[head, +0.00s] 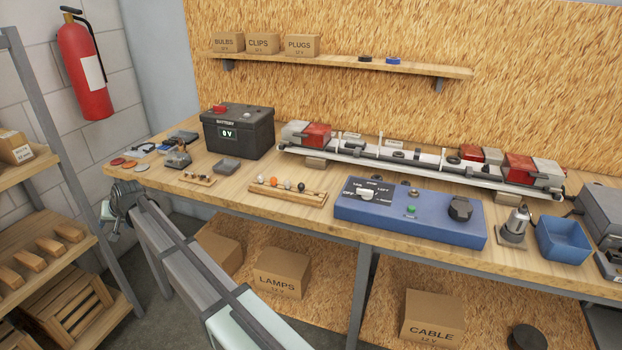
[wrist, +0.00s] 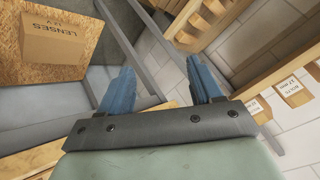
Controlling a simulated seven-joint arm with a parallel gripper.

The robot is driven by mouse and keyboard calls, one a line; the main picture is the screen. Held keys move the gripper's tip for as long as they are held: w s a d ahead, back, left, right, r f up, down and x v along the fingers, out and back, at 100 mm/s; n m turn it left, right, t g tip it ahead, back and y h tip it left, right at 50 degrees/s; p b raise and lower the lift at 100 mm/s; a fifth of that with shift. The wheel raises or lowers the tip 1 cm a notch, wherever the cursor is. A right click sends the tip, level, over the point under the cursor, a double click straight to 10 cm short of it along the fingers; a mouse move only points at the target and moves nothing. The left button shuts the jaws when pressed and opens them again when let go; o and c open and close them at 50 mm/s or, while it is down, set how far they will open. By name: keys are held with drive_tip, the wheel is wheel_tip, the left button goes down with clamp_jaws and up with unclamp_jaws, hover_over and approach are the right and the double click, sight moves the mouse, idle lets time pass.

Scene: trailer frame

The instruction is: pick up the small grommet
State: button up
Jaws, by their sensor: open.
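I cannot tell for certain which thing is the small grommet. Small dark round pieces lie along the white light bar (head: 350,158) on the bench, among them one dark piece near its middle (head: 398,154) and one further right (head: 453,160). They are too small to tell apart. My gripper (wrist: 161,82) is open in the wrist view, with two blue fingers apart and nothing between them. It is not clearly seen in the head view. No grommet shows in the wrist view.
The bench (head: 235,187) holds a black battery (head: 237,137), a blue switch box (head: 410,222) and a blue bin (head: 563,238). A wall shelf (head: 340,64) hangs above. A shelf rack (head: 62,160) stands at left. A lenses box (wrist: 57,38) shows in the wrist view.

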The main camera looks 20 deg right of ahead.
drive_tip(key=w+d+r+m+h, duration=0.1)
drive_tip(key=w+d+r, duration=0.25)
drive_tip(key=d, duration=0.25)
drive_tip(key=w+d+r+m, duration=0.1)
drive_tip(key=w+d+r, duration=0.2)
drive_tip(key=d+r, duration=0.15)
drive_tip(key=d+r+m+g+h, duration=0.2)
drive_tip(key=d+m+h, duration=0.15)
drive_tip(key=d, duration=3.15)
drive_tip(key=s+d+r+m+g+h, duration=0.15)
drive_tip(key=s+d, duration=0.35)
drive_tip(key=d, duration=0.9)
drive_tip(key=s+d+r+m+g, duration=0.1)
drive_tip(key=s+d+m, duration=0.3)
drive_tip(key=d, duration=0.9)
drive_tip(key=m+g, duration=0.2)
drive_tip(key=m, duration=0.1)
hover_over(406, 182)
drive_tip(key=f, duration=0.5)
drive_tip(key=shift+d+f, duration=0.2)
drive_tip(key=shift+s+a+f, duration=0.1)
drive_tip(key=shift+a+f, duration=0.05)
drive_tip(key=shift+f, duration=1.15)
drive_tip(key=shift+s+a+f, duration=0.1)
drive_tip(key=shift+f, duration=1.2)
